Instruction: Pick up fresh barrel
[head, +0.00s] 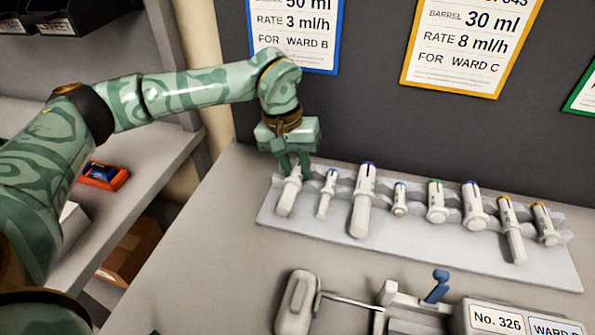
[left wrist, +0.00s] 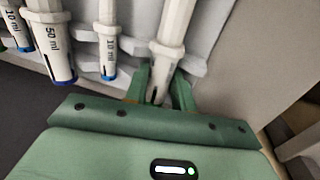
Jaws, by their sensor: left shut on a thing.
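My left gripper (head: 293,165) is shut on the leftmost white syringe barrel (head: 288,196) on the pale rack (head: 330,232). In the left wrist view the fingers (left wrist: 160,88) close on both sides of this barrel (left wrist: 171,32) near its end. Its end marking is mostly hidden between the fingers. The barrel still lies at its place on the rack; I cannot tell whether it is lifted at all. Next to it are a thin blue-ended 10 ml barrel (head: 327,194) and a larger blue-ended 50 ml barrel (head: 362,205). My right gripper is not in view.
Several more barrels with blue, green and orange ends, such as this green-ended one (head: 436,203), fill the rack to the right. A pump (head: 405,300) with a blue lever stands in front. Order cards (head: 470,40) hang on the dark wall behind. Bare grey tabletop lies left of the rack.

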